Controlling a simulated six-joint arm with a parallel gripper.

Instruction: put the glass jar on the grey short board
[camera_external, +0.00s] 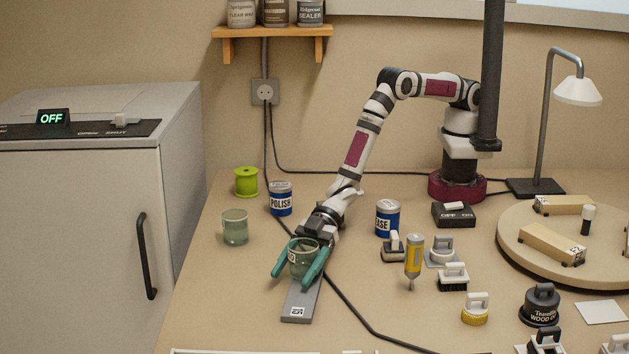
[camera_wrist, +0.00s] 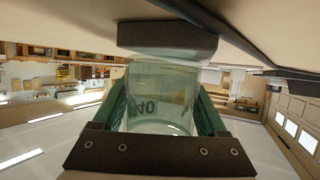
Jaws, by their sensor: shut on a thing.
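A greenish clear glass jar (camera_external: 302,258) is between the green fingers of my gripper (camera_external: 300,272), which is shut on it. In the wrist view the jar (camera_wrist: 160,98) shows a "40" marking, with a green finger along each side. The grey short board (camera_external: 303,298) lies flat on the bench, a label on its near end. The jar is over the board's far part in the outside view; I cannot tell whether it touches. My fingers and the jar hide the far part of the board.
Another greenish glass jar (camera_external: 235,227) stands to the left. A POLISH can (camera_external: 281,199) and a green spool (camera_external: 246,181) stand behind it. A blue-and-white can (camera_external: 387,218) and a yellow-handled tool (camera_external: 413,258) are to the right. A dark cable (camera_external: 352,311) runs past the board.

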